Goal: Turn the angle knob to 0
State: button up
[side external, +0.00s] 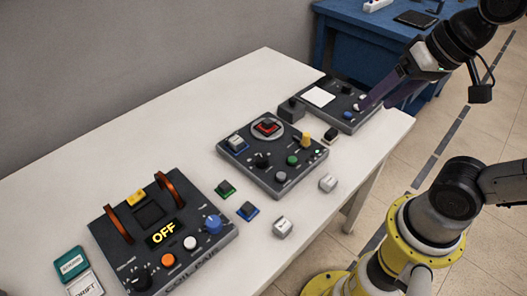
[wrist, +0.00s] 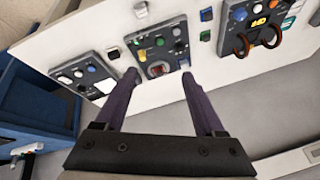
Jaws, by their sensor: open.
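My gripper (side external: 384,97) has two long purple fingers over the far panel in the side view. In the wrist view my gripper (wrist: 159,76) is open and empty, its fingers apart. The middle panel (side external: 273,160) carries a round dial plate with a red square, a black knob (side external: 262,160) and a yellow knob (side external: 303,135). The near panel (side external: 160,235) has an OFF display, a blue knob (side external: 212,223) and a black knob (side external: 141,279). Its lettering includes COIL PAIR. I cannot read which knob is the angle knob. The fingers touch no knob that I can see.
The far panel (side external: 335,104) has a white square and small knobs. Two orange-brown coils stand on the near panel. Small loose blocks, including a white one (side external: 282,228), lie on the white table (side external: 90,158). A blue table (side external: 345,45) stands behind.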

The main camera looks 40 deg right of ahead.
jog(key=w+a+r+m+g+y, duration=0.1)
jog(key=w+a+r+m, duration=0.1)
jog(key=w+m, duration=0.3)
jog(key=m+g+y, duration=0.2)
jog(key=m+g, duration=0.2)
jog(key=m, duration=0.1)
send_over(263, 157)
jog(key=d, duration=0.5)
notch_tip(263, 157, down, 8)
jog(key=shift+g+y, duration=0.3)
jog(key=shift+g, duration=0.5)
jog(key=d+x, duration=0.1)
jog(key=x, duration=0.5)
jog(key=w+d+f+x, duration=0.1)
jog(key=x, duration=0.6)
jog(key=w+x, duration=0.1)
jog(key=x, duration=0.5)
jog(key=shift+d+f, duration=0.3)
jog(key=shift+f, duration=0.2)
grip_shut()
